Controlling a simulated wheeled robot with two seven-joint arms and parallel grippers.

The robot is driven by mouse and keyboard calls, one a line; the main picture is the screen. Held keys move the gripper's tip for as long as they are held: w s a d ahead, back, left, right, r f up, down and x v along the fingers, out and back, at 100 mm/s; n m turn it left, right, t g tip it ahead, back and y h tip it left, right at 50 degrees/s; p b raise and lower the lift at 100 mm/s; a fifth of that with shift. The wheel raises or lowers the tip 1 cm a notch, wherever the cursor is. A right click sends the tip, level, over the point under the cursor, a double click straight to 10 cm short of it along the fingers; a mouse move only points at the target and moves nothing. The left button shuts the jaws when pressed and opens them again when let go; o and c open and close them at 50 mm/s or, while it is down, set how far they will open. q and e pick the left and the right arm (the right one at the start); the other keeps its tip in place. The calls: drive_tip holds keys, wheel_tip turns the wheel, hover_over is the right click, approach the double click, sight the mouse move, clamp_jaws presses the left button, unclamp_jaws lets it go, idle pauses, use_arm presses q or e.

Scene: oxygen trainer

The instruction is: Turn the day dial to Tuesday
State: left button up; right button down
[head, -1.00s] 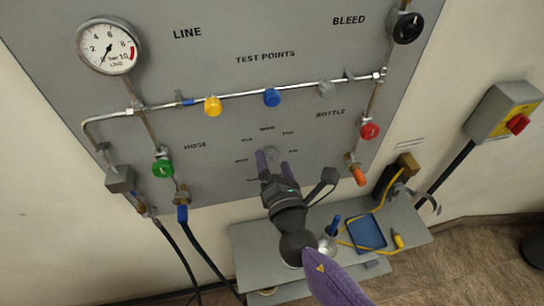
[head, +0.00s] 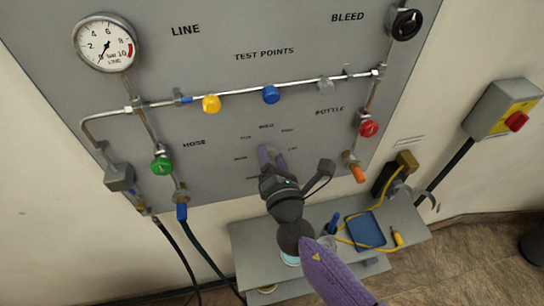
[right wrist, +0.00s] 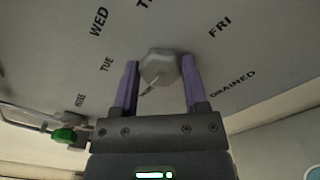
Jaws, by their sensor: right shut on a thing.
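The day dial (right wrist: 160,68) is a small grey faceted knob on the grey panel (right wrist: 240,62). In the right wrist view the purple fingers of my right gripper (right wrist: 161,80) stand on either side of it, shut on it. A thin pale mark on the knob points to the lower left in that view, below the TUE label (right wrist: 106,64). WED (right wrist: 98,22) is at upper left and FRI (right wrist: 219,27) at right. In the head view my right gripper (head: 271,157) reaches the panel's lower middle and hides the dial. My left gripper is not in view.
Around the dial are a green valve knob (head: 162,164), a red knob (head: 369,128) and an orange one (head: 358,174). A pipe with yellow (head: 211,103) and blue (head: 271,94) caps runs above. A grey shelf (head: 252,238) with a blue tray (head: 366,231) sits below.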

drive_tip(key=shift+f, duration=0.1)
drive_tip(key=m+b, duration=0.2)
drive_tip(key=m, duration=0.1)
drive_tip(key=shift+f+m, duration=0.15)
drive_tip(key=shift+m, duration=0.15)
drive_tip(key=m+b, duration=0.1)
drive_tip(key=m, duration=0.2)
drive_tip(key=shift+d+b, duration=0.1)
drive_tip(key=shift+b, duration=0.2)
drive_tip(key=shift+m, duration=0.9)
drive_tip(key=shift+m+b, duration=0.3)
drive_tip(key=shift+b, duration=0.05)
drive_tip(key=shift+c, duration=0.5)
unclamp_jaws()
